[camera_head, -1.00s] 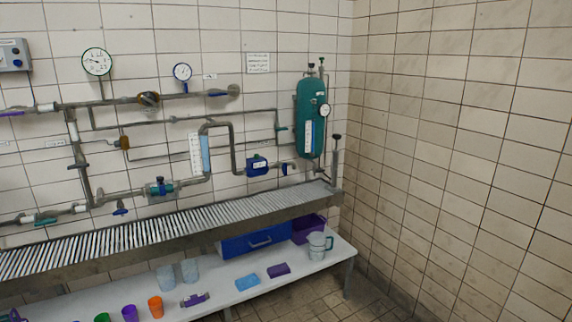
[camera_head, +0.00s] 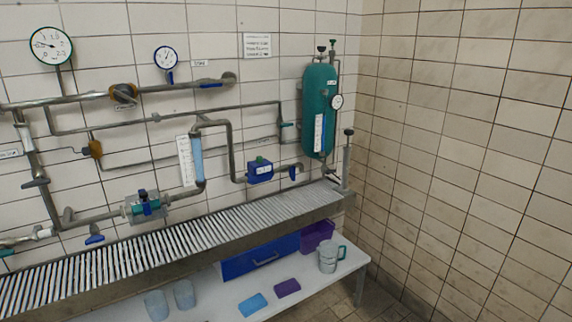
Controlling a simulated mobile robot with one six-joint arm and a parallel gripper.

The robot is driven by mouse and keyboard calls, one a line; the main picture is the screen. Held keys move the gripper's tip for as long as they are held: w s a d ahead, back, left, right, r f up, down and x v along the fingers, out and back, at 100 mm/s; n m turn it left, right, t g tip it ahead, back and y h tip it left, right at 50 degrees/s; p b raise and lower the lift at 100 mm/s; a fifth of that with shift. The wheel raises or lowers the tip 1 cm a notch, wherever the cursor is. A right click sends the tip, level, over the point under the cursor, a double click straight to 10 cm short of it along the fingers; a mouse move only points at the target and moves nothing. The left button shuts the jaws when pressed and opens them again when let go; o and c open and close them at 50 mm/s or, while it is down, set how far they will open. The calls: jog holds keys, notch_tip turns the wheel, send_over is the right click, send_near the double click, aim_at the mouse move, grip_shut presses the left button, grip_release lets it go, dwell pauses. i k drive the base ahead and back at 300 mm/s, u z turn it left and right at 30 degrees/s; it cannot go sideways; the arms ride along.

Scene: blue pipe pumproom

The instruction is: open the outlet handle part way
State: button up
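Several valve handles show on the pipework, and I cannot tell by any readable label which one is the outlet handle. A small blue handle (camera_head: 294,173) hangs at the pipe end right of the blue box-shaped meter (camera_head: 260,171). Another blue handle (camera_head: 211,85) lies along the upper pipe, below a small label. A third blue handle (camera_head: 95,236) sits on the lower left pipe. A teal-and-blue fitting (camera_head: 146,205) is on the lower pipe. My gripper is not in view.
A slatted metal grating (camera_head: 170,246) runs below the pipes. Under it, a white bench (camera_head: 222,306) bears cups, a jug (camera_head: 329,257), sponges and a blue drawer box (camera_head: 262,256). A green tank (camera_head: 318,110) hangs near the right corner. The tiled right wall is bare.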

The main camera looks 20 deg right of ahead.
aim_at(292, 169)
jog(key=u, duration=0.2)
jog(key=i, duration=0.95)
jog(key=u, duration=0.25)
jog(key=k, duration=0.95)
jog(key=u, duration=0.15)
jog(key=i, duration=0.75)
jog(key=z, duration=0.05)
